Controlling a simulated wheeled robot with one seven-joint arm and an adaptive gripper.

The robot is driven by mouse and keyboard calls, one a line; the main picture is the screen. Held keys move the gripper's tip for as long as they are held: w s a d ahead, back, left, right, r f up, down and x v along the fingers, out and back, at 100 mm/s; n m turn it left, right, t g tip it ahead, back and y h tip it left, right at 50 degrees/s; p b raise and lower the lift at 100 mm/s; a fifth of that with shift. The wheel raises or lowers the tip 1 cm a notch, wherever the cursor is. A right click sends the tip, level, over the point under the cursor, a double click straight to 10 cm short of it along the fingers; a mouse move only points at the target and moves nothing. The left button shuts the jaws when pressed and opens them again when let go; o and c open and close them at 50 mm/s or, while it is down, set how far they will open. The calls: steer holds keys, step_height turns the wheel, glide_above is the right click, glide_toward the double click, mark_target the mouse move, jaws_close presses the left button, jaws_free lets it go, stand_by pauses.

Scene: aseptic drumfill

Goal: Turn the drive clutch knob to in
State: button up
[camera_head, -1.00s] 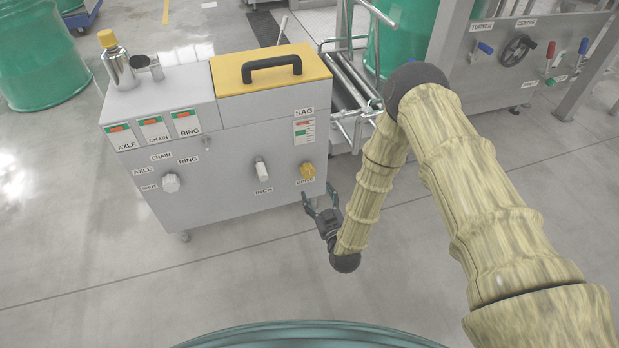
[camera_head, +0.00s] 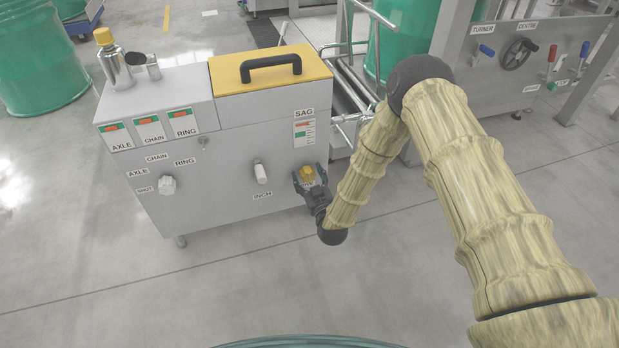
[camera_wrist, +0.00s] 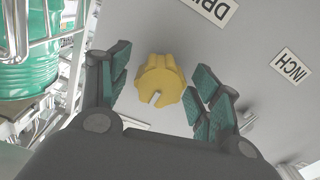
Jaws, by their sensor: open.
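The drive clutch knob (camera_head: 307,174) is yellow and sits at the lower right of the grey cabinet's front. In the wrist view the yellow knob (camera_wrist: 160,80) has a scalloped rim and a pale notch facing the lower edge, and a partly cut-off label (camera_wrist: 213,8) beginning "DR" is beside it. My gripper (camera_head: 311,178) is at the knob, in front of the panel. In the wrist view my gripper (camera_wrist: 160,88) is open, with one teal-padded finger on each side of the knob. A gap shows on both sides, so the fingers do not grip it.
A yellow lid with a black handle (camera_head: 271,70) tops the grey cabinet (camera_head: 230,190). A metal frame (camera_head: 352,100) stands close on the right.

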steer(key=shift+c, duration=0.4)
steer(key=c, duration=0.9)
steer(key=shift+c, duration=0.2)
steer(key=shift+d, duration=0.1)
steer(key=m+p, duration=0.2)
steer(key=m, duration=0.1)
steer(key=shift+r+m+p, duration=0.1)
steer(key=shift+m+p, duration=0.2)
steer(key=shift+m, duration=0.1)
steer(key=m+p, duration=0.2)
steer(key=m, duration=0.3)
steer(key=shift+m, duration=0.3)
steer(key=m, duration=0.3)
steer(key=shift+m, duration=0.3)
steer(key=m, duration=0.4)
steer(key=shift+m, duration=0.4)
